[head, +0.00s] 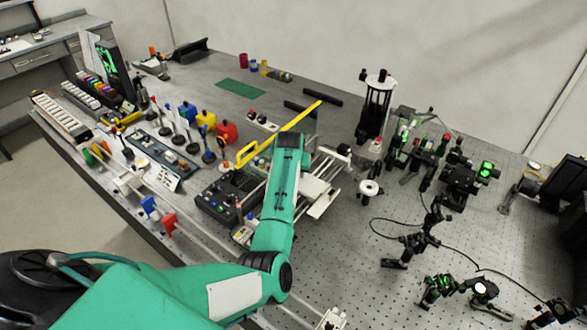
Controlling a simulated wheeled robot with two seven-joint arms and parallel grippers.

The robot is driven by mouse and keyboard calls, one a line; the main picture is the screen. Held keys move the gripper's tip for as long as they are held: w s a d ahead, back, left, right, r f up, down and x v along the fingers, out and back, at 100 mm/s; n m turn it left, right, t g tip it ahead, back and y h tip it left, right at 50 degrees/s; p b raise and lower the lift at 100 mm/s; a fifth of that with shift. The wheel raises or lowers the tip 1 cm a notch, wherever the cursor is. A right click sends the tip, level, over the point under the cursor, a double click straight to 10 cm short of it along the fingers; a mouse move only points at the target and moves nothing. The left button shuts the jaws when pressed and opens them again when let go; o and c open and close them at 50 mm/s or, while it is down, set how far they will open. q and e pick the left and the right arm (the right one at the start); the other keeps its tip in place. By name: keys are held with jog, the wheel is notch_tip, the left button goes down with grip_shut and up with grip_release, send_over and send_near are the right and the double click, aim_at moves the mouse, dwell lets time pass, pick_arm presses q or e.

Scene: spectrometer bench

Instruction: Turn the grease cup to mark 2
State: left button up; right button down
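I cannot pick out a grease cup or its marks with certainty in the head view. A small round white part with a dark centre (370,188) stands on the bench right of my forearm; whether it is the cup is unclear. My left arm comes in from the lower left and reaches up over the middle of the bench. Its wrist ends by a yellow bar, and I cannot make out its fingers. A pale slide mechanism (322,190) lies just right of the forearm, partly covered by it.
A black control box (228,192) sits left of my forearm. The long yellow bar (300,117) runs past my wrist. A tall black-and-white column device (377,105) stands at the back. Several optical mounts and cables fill the right side. A green mat (240,88) lies at the back.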

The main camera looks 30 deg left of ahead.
pick_arm(q)
jog(key=b+v, duration=0.3)
jog(key=v, duration=1)
jog(key=shift+r+b, duration=0.35)
jog(key=shift+b, duration=0.05)
jog(key=shift+d+f, duration=0.1)
